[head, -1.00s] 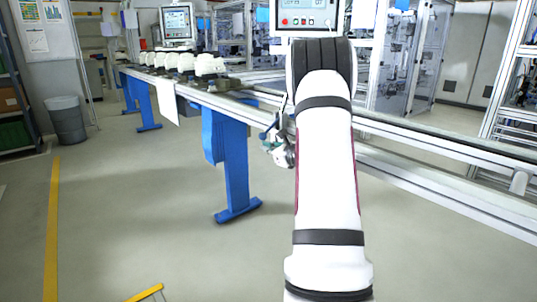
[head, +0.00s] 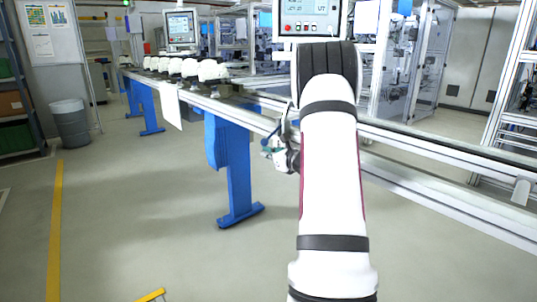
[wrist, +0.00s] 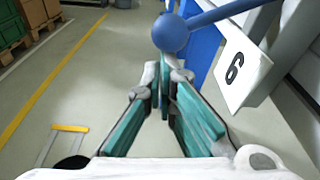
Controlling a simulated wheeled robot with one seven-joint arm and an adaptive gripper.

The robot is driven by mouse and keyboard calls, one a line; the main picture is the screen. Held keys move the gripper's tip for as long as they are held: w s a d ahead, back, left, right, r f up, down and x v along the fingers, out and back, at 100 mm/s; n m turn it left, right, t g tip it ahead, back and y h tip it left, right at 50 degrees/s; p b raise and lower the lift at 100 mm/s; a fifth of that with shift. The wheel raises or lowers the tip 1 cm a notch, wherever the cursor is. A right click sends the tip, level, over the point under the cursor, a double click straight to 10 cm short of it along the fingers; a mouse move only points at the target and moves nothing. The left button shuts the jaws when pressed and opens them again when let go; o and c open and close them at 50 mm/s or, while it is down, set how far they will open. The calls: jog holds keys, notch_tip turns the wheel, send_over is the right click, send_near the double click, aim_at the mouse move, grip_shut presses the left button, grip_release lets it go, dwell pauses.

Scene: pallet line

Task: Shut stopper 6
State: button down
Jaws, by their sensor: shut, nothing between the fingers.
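The stopper is marked by a white plate with a black 6 (wrist: 234,68) at the right in the wrist view. A blue ball knob (wrist: 171,33) on a blue lever (wrist: 225,10) shows at the top centre, left of the plate. My gripper (wrist: 168,65) is shut and empty, its teal-padded fingertips just below the knob in the picture. I cannot tell whether they touch it. In the head view my gripper (head: 272,152) is mostly hidden behind my white arm, beside the conveyor's near rail.
The conveyor (head: 400,178) runs across on blue legs (head: 236,175), with several white parts (head: 213,71) on its far left. A panel (head: 310,18) stands above it. A grey bin (head: 69,123) stands at the left. The floor in front is mostly clear, with a yellow frame (wrist: 67,130) low down.

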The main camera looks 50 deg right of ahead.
notch_tip(320, 180, up, 13)
jog(key=a+m+t+y+p, duration=0.1)
jog(key=a+m+y+p, duration=0.1)
jog(key=m+p, duration=0.8)
jog(key=shift+w+a+r+p, duration=0.15)
jog(key=shift+w+a+p, duration=0.15)
jog(key=shift+p, duration=2.25)
jog(key=shift+r, duration=0.1)
